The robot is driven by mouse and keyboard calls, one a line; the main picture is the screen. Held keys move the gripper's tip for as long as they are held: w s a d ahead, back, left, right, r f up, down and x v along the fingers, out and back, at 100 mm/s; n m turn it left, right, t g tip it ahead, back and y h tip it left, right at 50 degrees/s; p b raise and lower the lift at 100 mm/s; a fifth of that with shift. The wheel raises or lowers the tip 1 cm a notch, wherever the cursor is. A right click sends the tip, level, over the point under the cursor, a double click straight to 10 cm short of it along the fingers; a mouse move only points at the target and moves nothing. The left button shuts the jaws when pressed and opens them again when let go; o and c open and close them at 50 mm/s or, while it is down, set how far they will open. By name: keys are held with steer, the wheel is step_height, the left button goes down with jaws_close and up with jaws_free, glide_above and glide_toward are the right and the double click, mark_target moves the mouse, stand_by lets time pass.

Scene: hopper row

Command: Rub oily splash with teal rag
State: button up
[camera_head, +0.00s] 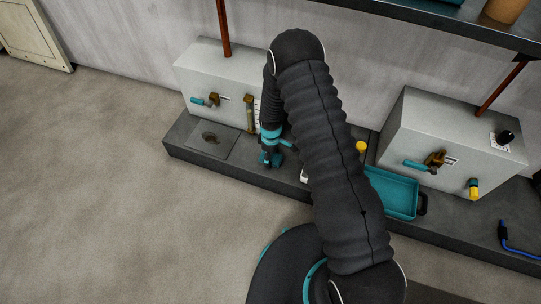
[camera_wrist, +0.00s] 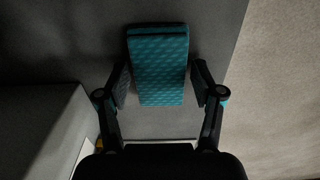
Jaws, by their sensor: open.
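The teal rag (camera_wrist: 158,65) is a folded, quilted block lying on the dark grey surface in the wrist view. My gripper (camera_wrist: 160,82) is open, with one finger on each side of the rag's near part and small gaps visible. In the head view my gripper (camera_head: 270,160) points down at the dark ledge, and I cannot clearly separate the rag from its teal parts. The oily splash (camera_head: 209,138) is a dark brown spot on a grey plate left of my gripper.
A grey hopper box (camera_head: 215,85) with small valves stands behind the plate. Another hopper box (camera_head: 450,145) stands at right. A teal tray (camera_head: 393,195) sits on the ledge (camera_head: 185,158) right of my arm. A blue hose (camera_head: 515,246) lies far right. A shelf (camera_head: 440,22) overhangs the back right.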

steer(key=shift+r, duration=0.2)
stand_by(0.6)
steer(key=c, duration=1)
steer(key=shift+o, duration=0.2)
steer(key=shift+r+p, duration=1.35)
steer(key=shift+r, duration=1.65)
